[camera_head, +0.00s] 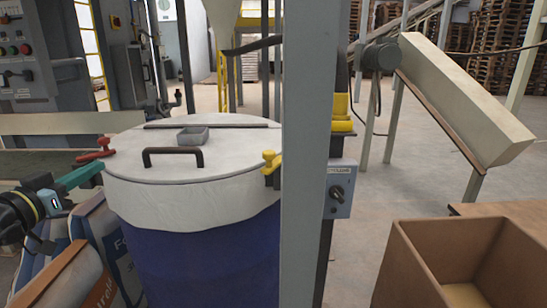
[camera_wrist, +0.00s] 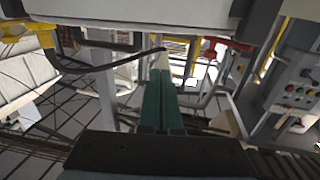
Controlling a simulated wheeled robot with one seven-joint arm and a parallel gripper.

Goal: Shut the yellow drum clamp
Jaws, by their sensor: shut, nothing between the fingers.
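The yellow drum clamp (camera_head: 270,163) sits on the right rim of the blue drum (camera_head: 200,262), right beside a grey post that may hide part of it. Its knob stands up above the rim; I cannot tell how its lever lies. A red clamp (camera_head: 97,151) is on the left rim and also shows in the wrist view (camera_wrist: 229,43). My gripper (camera_head: 88,174), with green fingers, is at the drum's left side, just below the red clamp and across the drum from the yellow one. In the wrist view the fingers (camera_wrist: 159,100) are together and empty.
The grey post (camera_head: 305,160) stands at the drum's right, with a switch box (camera_head: 340,190) behind. Sacks (camera_head: 95,250) lie below my gripper. A brown box (camera_head: 455,255) is at right.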

